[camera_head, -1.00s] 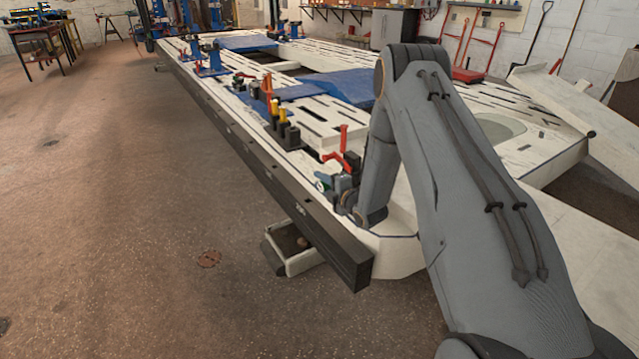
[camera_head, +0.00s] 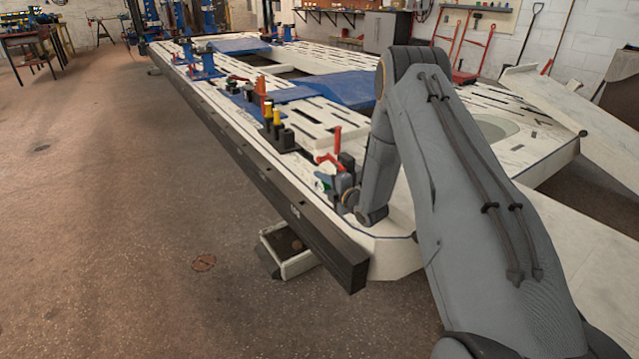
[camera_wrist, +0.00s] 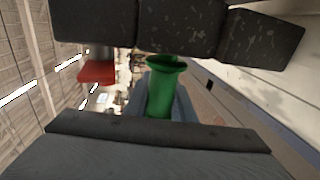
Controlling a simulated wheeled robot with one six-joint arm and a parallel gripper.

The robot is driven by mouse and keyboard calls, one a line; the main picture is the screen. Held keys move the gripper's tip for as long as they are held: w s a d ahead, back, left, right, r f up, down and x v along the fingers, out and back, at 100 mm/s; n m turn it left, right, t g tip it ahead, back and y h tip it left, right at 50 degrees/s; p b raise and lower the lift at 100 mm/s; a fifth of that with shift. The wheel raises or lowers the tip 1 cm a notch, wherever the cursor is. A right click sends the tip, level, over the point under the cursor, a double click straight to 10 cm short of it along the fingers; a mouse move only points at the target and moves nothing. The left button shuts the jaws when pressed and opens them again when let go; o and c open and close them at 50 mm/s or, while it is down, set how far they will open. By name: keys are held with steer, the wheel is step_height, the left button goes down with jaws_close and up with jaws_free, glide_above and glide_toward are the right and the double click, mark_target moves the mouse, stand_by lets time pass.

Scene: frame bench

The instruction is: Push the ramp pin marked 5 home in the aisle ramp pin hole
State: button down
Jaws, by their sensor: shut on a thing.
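My gripper (camera_head: 338,190) is at the near end of the long white frame bench (camera_head: 400,215), low over its left edge. In the wrist view my gripper (camera_wrist: 164,88) is shut on a green flared cylindrical piece (camera_wrist: 162,90), which I take for the ramp pin. The green piece shows only as a small patch in the head view (camera_head: 324,181). No number is readable on it. The aisle ramp pin hole is not visible; my arm and gripper cover part of that corner.
A red upright tool (camera_head: 336,140) stands just behind my gripper. Black holders with yellow tops (camera_head: 276,116) stand farther along the edge. A white tray (camera_head: 288,256) sits below the black side rail (camera_head: 300,222).

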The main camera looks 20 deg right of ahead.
steer(key=shift+w+d, duration=0.1)
steer(key=shift+d, duration=0.35)
steer(key=c, duration=1.4)
jaws_free()
steer(key=shift+c, duration=0.2)
steer(key=p+v, duration=0.1)
steer(key=v, duration=0.6)
steer(key=shift+s+p, duration=0.3)
steer(key=shift+s, duration=0.05)
steer(key=shift+s, duration=0.1)
